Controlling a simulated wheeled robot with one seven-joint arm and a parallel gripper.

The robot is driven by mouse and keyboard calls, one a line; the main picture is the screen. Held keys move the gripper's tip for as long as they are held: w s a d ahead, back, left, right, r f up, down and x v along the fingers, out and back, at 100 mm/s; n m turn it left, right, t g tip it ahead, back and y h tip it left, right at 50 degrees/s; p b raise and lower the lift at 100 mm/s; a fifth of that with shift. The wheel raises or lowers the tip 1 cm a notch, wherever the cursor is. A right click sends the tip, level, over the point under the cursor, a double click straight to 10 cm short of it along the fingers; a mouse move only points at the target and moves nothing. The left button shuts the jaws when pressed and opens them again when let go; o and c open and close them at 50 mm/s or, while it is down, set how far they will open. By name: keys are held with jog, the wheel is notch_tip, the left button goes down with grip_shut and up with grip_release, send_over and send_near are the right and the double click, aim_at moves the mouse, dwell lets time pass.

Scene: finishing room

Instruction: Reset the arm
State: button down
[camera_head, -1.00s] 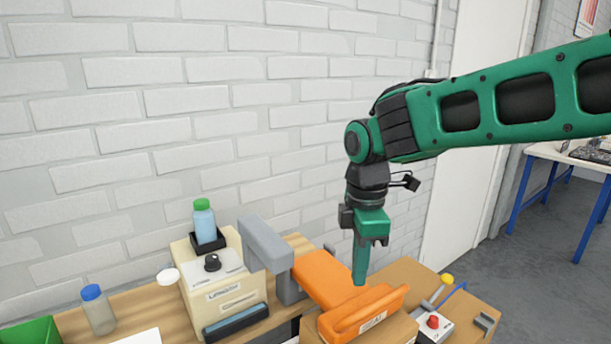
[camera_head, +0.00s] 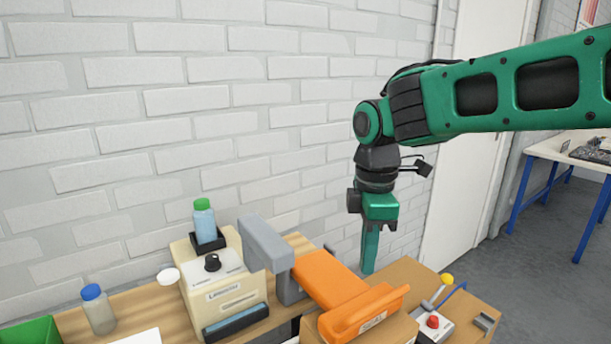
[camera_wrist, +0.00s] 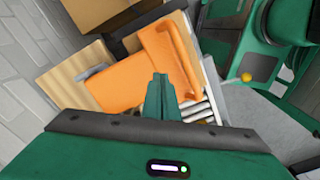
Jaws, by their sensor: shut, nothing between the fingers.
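My green arm reaches in from the right in the head view. My gripper (camera_head: 369,270) points down with its fingers together, shut and empty. It is above and just behind the orange sealer part (camera_head: 330,278) of the machine on the bench. In the wrist view my gripper (camera_wrist: 161,78) shows its closed fingertips in front of the orange part (camera_wrist: 150,70). I cannot tell the exact gap between the fingertips and the machine.
The bench holds a beige device (camera_head: 225,288), a green-capped bottle (camera_head: 204,220), a blue-capped bottle (camera_head: 98,310) and a control box with a red button (camera_head: 433,322). A brick wall (camera_head: 200,90) stands behind. A blue-legged table (camera_head: 570,158) is at the right.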

jog(key=s+d+f+m, duration=0.1)
jog(key=s+d+m, duration=0.2)
jog(key=d+m, duration=0.65)
jog(key=s+d+f+m, duration=0.3)
jog(key=s+d+m, duration=0.4)
jog(key=s+d, duration=0.2)
jog(key=s+d+f+m, duration=0.4)
jog(key=s+d+m, duration=0.4)
jog(key=s+d, duration=0.1)
jog(key=shift+d+f, duration=0.2)
jog(key=shift+d, duration=0.65)
jog(key=shift+s, duration=0.1)
jog(key=shift+w+f, duration=0.25)
jog(key=shift+w, duration=0.4)
